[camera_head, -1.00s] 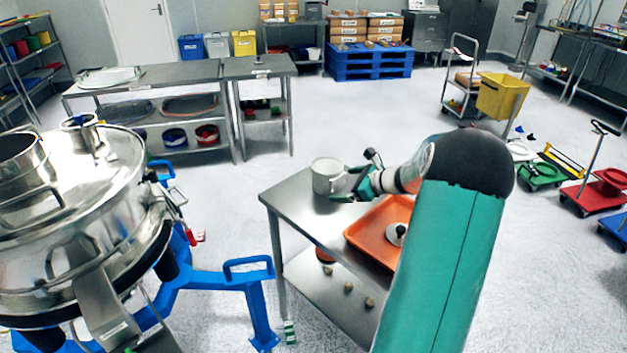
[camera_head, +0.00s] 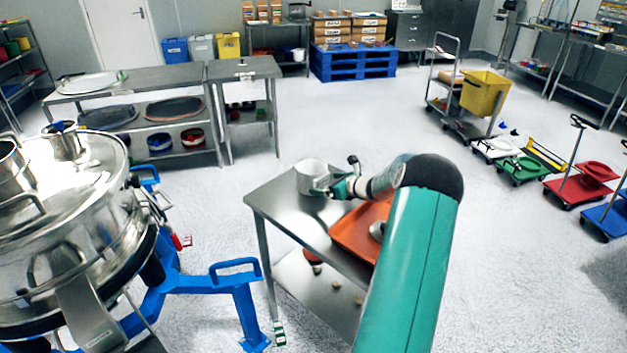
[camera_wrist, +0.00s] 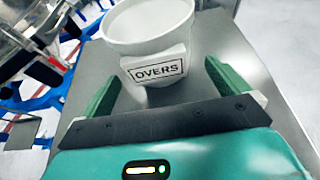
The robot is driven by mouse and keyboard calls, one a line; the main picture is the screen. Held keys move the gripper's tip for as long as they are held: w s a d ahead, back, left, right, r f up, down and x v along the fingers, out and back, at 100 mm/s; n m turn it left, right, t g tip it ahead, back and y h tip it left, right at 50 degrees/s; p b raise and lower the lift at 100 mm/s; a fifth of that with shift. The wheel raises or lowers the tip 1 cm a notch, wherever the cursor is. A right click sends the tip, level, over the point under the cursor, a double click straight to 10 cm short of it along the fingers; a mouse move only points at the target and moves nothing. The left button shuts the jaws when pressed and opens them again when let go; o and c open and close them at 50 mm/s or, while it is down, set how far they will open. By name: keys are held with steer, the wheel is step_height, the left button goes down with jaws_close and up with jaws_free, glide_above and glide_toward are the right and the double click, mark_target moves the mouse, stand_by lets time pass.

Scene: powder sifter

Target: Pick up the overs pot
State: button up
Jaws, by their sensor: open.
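The overs pot (camera_head: 312,177) is a white round pot standing upright near the far left corner of the small steel table (camera_head: 283,208). In the wrist view the pot (camera_wrist: 150,40) shows its open top and a label reading "OVERS" facing my gripper. My gripper (camera_wrist: 161,80) is open, with one green finger on either side of the pot's lower near side. I cannot tell whether the fingers touch it. In the head view my gripper (camera_head: 328,187) is close against the pot's right side.
An orange tray (camera_head: 345,238) lies on the same table, right of the pot and partly behind my arm. The steel sifter (camera_head: 60,215) on a blue frame (camera_head: 215,282) stands to the left. A lower shelf (camera_head: 312,290) holds small items.

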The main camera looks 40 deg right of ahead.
steer(key=x, duration=0.5)
steer(key=shift+w+a+f, duration=0.1)
steer(key=shift+a, duration=0.05)
steer(key=c, duration=0.7)
